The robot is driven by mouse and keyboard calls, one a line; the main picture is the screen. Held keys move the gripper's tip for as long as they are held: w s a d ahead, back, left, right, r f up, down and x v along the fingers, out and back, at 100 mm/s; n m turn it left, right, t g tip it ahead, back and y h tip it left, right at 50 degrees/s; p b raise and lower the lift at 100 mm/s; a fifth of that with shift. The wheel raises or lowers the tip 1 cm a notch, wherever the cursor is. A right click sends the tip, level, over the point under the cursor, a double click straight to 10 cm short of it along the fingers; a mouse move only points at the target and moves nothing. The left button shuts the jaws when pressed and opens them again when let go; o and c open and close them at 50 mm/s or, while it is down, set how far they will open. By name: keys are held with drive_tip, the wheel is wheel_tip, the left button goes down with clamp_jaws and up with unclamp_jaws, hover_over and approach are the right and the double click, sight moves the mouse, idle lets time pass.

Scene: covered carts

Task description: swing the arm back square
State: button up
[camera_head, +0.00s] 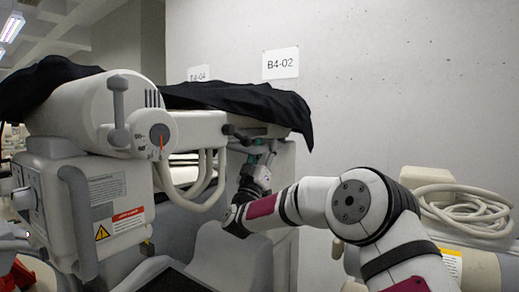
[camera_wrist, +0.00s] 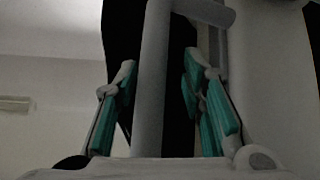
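The cart's pale horizontal arm (camera_head: 195,128) reaches right from a large white drum, under a black cover (camera_head: 240,100). A dark grey handle (camera_head: 238,135) sits near the arm's far end. My gripper (camera_head: 262,153), with teal finger pads, is up at that end, just right of the handle. In the wrist view a grey bar (camera_wrist: 153,85) with a crosspiece at its top stands between my gripper's fingers (camera_wrist: 158,78). The fingers are spread, with visible gaps on both sides of the bar. Whether the bar lies fully between the pads in depth is unclear.
The cart body (camera_head: 112,205) with warning labels fills the left. Another grey handle (camera_head: 118,110) and a dial (camera_head: 158,135) are on its side. A coiled pale hose (camera_head: 468,208) lies at the right. A wall with a B4-02 sign (camera_head: 280,63) stands behind.

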drive_tip(key=shift+s+a+y, duration=0.15)
drive_tip(key=shift+a+y, duration=0.25)
drive_tip(key=shift+a, duration=0.5)
drive_tip(key=shift+d+f, duration=0.1)
drive_tip(key=v, duration=1.2)
